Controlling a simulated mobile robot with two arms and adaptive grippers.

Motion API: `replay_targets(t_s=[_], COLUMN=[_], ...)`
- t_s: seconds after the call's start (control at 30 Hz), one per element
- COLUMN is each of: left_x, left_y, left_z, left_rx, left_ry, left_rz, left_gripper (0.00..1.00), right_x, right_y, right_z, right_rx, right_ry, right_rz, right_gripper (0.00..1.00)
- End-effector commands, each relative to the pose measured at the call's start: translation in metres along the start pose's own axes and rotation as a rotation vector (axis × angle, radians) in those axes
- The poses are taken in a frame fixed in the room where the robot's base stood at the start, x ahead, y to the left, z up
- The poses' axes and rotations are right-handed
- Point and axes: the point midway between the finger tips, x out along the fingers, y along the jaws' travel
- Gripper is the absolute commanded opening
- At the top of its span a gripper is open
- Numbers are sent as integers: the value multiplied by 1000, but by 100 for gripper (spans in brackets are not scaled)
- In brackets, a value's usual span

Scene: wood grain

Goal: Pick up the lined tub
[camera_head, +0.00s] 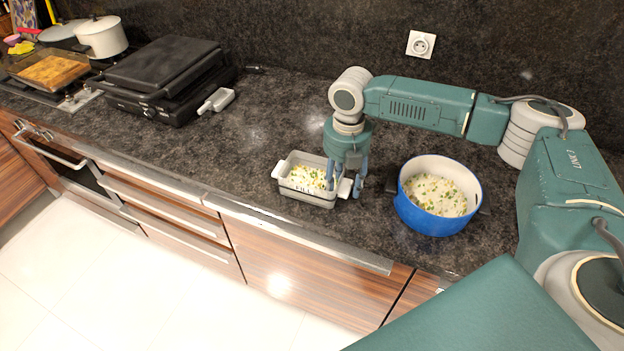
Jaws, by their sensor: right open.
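The lined tub (305,196) is a small white rectangular dish with dark lines on its side and a handle at each end. It stands upright on the dark counter and holds rice with green peas. My right gripper (346,184) points down at the tub's right end. It is open, with one finger over the tub's inside edge and the other to the right of the right handle. I cannot tell whether the fingers touch the tub. My left gripper is out of view.
A blue pot (431,219) with rice and peas stands close to the right of my gripper. A black grill (165,78) and a small white dish (217,101) stand to the left. The counter's front edge (300,232) is close to the tub.

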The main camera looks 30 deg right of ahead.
Motion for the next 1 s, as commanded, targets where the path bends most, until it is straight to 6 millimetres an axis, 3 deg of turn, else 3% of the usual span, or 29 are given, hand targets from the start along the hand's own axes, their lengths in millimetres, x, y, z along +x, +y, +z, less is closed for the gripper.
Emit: replay_targets(t_s=[0.07, 0.3, 0.73, 0.87, 1.0], left_x=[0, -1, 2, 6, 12], left_y=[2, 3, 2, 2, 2], left_z=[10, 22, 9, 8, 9], left_rx=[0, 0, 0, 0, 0], left_ry=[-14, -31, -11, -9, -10], left_rz=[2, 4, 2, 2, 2], left_gripper=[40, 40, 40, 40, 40], right_x=[0, 0, -11, -28, -60], right_y=[0, 0, 1, 2, 2], right_z=[0, 0, 0, 0, 1], right_rx=[0, 0, 0, -1, 0], right_ry=[0, 0, -1, -1, -3], right_rz=[0, 0, 3, 5, 7], right_gripper=[46, 0, 0, 0, 0])
